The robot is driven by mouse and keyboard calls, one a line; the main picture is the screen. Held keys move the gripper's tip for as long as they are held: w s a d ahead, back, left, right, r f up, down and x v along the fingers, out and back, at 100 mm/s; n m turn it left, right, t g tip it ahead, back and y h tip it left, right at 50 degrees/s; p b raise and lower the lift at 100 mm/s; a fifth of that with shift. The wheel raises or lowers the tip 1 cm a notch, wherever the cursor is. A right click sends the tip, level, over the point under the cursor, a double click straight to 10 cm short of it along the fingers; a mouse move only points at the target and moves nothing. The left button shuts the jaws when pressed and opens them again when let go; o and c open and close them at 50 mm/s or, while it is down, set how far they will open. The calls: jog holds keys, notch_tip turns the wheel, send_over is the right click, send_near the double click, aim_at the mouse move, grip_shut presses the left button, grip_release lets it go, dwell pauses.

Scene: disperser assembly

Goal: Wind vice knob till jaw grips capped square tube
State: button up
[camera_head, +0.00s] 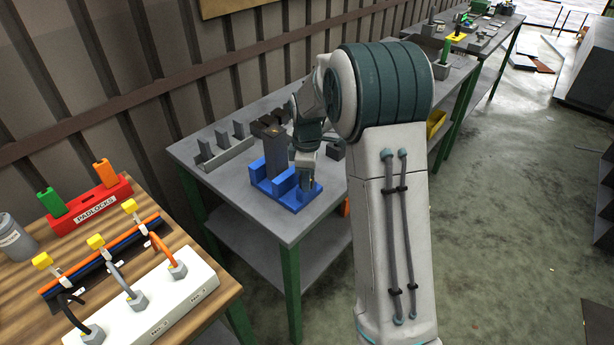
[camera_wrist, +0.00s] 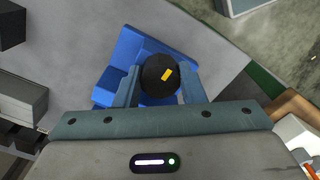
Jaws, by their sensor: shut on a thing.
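The blue vice (camera_head: 270,188) sits on the grey table, and part of it shows in the wrist view (camera_wrist: 118,62). A dark grey upright square tube (camera_head: 273,150) with a wider dark top stands at the vice's jaws; I cannot tell whether the jaw touches it. The vice knob (camera_wrist: 160,74) is round and black with a yellow mark. My gripper (camera_wrist: 161,82) has one finger on each side of the knob and is shut on it. In the head view my gripper (camera_head: 306,178) points down over the vice's right end and hides the knob.
A grey slotted rack (camera_head: 225,152) stands behind the vice, near the wall. The grey table's front is clear (camera_head: 235,205).

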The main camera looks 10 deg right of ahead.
jog(key=m+b, duration=0.1)
jog(key=m, duration=0.8)
jog(key=shift+m+b, duration=0.3)
jog(key=shift+m, duration=0.1)
jog(key=m, duration=0.5)
jog(key=shift+a, duration=0.1)
jog(key=shift+m, duration=2.6)
jog(key=o, duration=1)
notch_tip(320, 180, up, 14)
jog(key=shift+f, duration=0.1)
